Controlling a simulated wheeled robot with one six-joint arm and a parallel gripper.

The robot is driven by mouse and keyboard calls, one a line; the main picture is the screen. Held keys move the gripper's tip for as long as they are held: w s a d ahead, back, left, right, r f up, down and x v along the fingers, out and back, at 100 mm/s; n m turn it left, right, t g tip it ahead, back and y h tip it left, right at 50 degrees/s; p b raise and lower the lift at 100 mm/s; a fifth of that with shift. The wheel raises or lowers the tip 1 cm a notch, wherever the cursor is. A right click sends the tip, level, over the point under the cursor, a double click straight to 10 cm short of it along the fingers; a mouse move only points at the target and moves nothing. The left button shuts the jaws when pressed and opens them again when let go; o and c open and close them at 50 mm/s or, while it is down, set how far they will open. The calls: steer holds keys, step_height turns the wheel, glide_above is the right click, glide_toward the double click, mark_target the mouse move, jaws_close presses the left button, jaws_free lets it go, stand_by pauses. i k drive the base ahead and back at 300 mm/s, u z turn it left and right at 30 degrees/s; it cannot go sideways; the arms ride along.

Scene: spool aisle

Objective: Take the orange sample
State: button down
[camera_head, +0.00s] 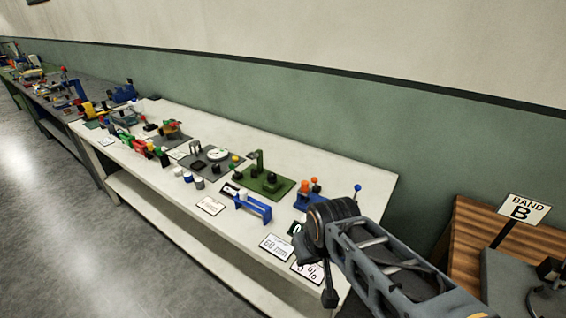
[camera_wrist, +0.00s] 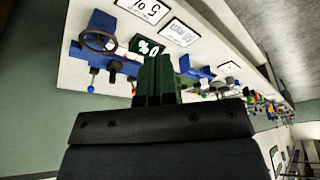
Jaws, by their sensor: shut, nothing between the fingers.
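In the head view two small orange pieces (camera_head: 315,184) stand on or beside a blue fixture (camera_head: 306,200) at the right end of the white bench. I cannot tell which is the orange sample. In the wrist view a blue device with a dark ring (camera_wrist: 99,40) and small knobs stands on the bench, left of my gripper. My gripper (camera_wrist: 154,62) shows dark fingers close together, shut and empty, in front of the bench. In the head view my arm covers part of the bench's right end.
The long white bench (camera_head: 150,165) carries several fixtures, among them a green base (camera_head: 268,184) and a blue bracket (camera_head: 252,207). Label cards (camera_head: 276,246) lie along its front edge. A wooden table (camera_head: 470,225) with a "BAND B" sign (camera_head: 523,209) stands at right. The floor (camera_head: 60,210) in front is clear.

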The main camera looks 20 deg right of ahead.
mark_target(304, 189)
steer(key=u, duration=0.05)
steer(key=k, duration=0.5)
steer(key=u, duration=1.8)
steer(key=i, duration=1.35)
steer(key=z, duration=3.05)
steer(key=i, duration=0.5)
steer(key=z, duration=0.05)
